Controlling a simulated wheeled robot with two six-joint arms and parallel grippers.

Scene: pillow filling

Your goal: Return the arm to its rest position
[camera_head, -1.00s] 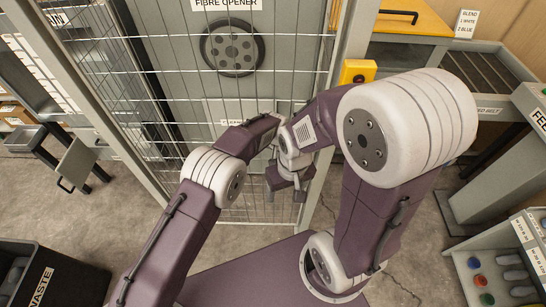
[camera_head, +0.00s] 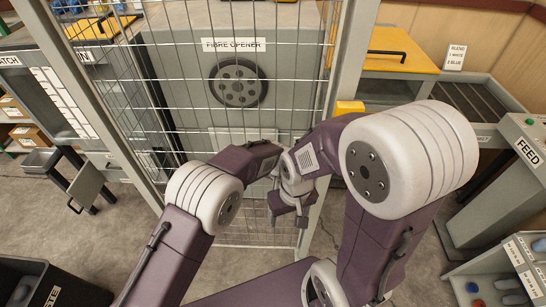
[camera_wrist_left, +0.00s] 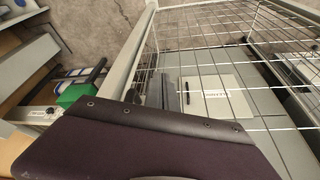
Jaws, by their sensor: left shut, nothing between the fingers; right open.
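My right gripper (camera_head: 288,218) hangs in the middle of the head view, pointing down, with its dark fingers apart and nothing seen between them. It is in front of the wire mesh fence. My right arm (camera_head: 385,235) bends in from the right, its large white joint high. My left arm (camera_head: 190,225) comes in from the lower left, and its purple end reaches close to the right wrist. I cannot make out the left gripper's fingers there. In the left wrist view a purple arm cover fills the bottom and hides much.
The mesh fence (camera_head: 180,75) and its post (camera_head: 335,100) stand close ahead, with the fibre opener (camera_head: 238,84) behind. The feed conveyor (camera_head: 490,110) stands at right, a bin of coloured items (camera_head: 460,272) at lower right, and a black waste bin (camera_head: 85,290) at lower left.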

